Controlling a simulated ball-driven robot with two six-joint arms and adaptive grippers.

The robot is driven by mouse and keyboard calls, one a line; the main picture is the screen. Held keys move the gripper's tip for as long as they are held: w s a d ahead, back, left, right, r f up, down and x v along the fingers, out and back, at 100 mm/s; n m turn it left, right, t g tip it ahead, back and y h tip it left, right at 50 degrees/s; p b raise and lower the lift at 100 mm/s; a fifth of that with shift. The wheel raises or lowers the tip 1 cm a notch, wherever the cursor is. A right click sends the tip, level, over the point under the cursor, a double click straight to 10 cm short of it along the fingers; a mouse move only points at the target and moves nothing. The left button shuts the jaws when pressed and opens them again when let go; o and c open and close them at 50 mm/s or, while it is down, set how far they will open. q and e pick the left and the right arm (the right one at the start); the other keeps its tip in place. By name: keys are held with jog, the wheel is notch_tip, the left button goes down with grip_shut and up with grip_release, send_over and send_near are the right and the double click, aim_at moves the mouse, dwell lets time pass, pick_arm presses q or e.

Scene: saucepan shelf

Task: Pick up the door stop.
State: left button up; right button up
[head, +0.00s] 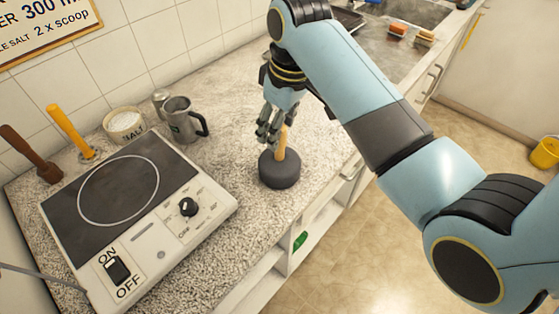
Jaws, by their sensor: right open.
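The door stop (279,172) is a round dark-grey weight with a yellow upright handle. It stands upright on the speckled counter, near the front edge. My right gripper (268,138) is open and points down at the handle from above, its fingers close beside the handle's upper part. I cannot tell whether they touch it. The handle's top is partly hidden by the gripper. My left gripper is not in view.
A hot plate (118,185) with a knob and switch stands to the left. Behind it are a metal mug (181,125), a salt bowl (124,124) and two handled tools. Sponges (398,31) lie by the sink. The counter right of the hot plate is largely clear.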

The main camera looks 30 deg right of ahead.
aim_at(279, 152)
jog(key=f, duration=0.3)
jog(key=f+p, duration=0.1)
jog(key=f, duration=0.1)
jog(key=shift+w+d, duration=0.15)
jog(key=shift+w, duration=0.2)
jog(key=shift+r, duration=0.1)
grip_shut()
